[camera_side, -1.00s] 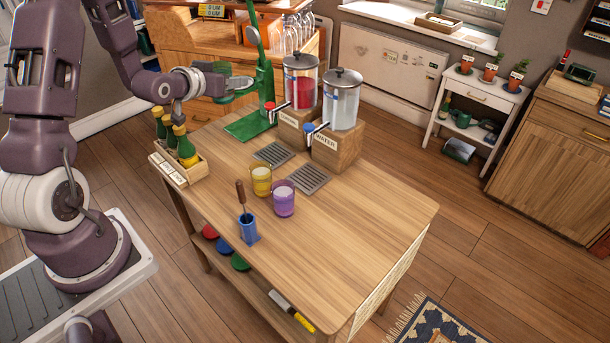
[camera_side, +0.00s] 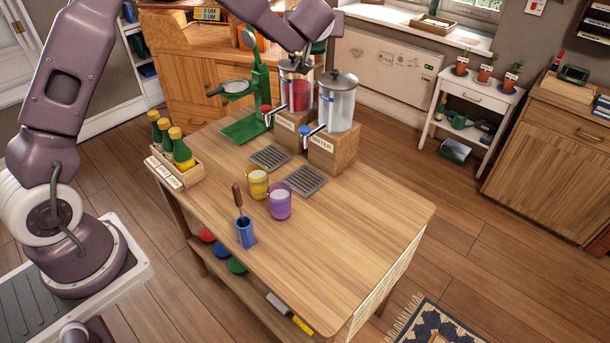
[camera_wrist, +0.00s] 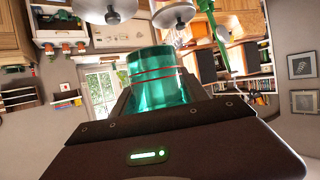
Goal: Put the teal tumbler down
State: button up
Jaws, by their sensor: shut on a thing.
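The teal tumbler (camera_wrist: 152,78) shows in the wrist view, clear and shiny with a red line around it. My gripper (camera_wrist: 158,92) is shut on it, with a dark finger on each side. In the side view my arm reaches to the top edge, behind and above the red drink dispenser (camera_side: 298,90). There my gripper is mostly hidden by my own wrist, and I cannot make out the tumbler clearly. The tumbler's lower part is hidden behind the gripper body in the wrist view.
A yellow glass (camera_side: 257,184) and a purple glass (camera_side: 280,203) stand on the wooden table (camera_side: 350,240), near a blue holder (camera_side: 246,233). The water dispenser (camera_side: 337,105), green stand (camera_side: 262,85) and bottle crate (camera_side: 180,170) line the back and left. The table's right front is clear.

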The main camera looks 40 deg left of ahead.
jog(key=s+d+f+n+g+y, duration=0.2)
jog(key=s+d+f+n+g, duration=0.1)
jog(key=s+d+f, duration=0.4)
jog(key=s+d+f+n+g+y, duration=0.2)
jog(key=s+d+f, duration=0.25)
jog(key=d, duration=0.55)
jog(key=f, duration=2.3)
jog(key=shift+a+f, duration=0.35)
jog(key=shift+a, duration=0.05)
jog(key=w+a, duration=0.2)
jog(key=a, duration=0.3)
jog(key=w+a, duration=0.2)
jog(key=a, duration=0.4)
jog(key=w+a, duration=0.2)
jog(key=a, duration=0.3)
jog(key=shift+w+a+f, duration=0.25)
jog(key=shift+w+f, duration=0.1)
jog(key=shift+f, duration=0.4)
jog(key=shift+f, duration=0.1)
jog(key=o, duration=1.3)
jog(key=shift+f, duration=0.1)
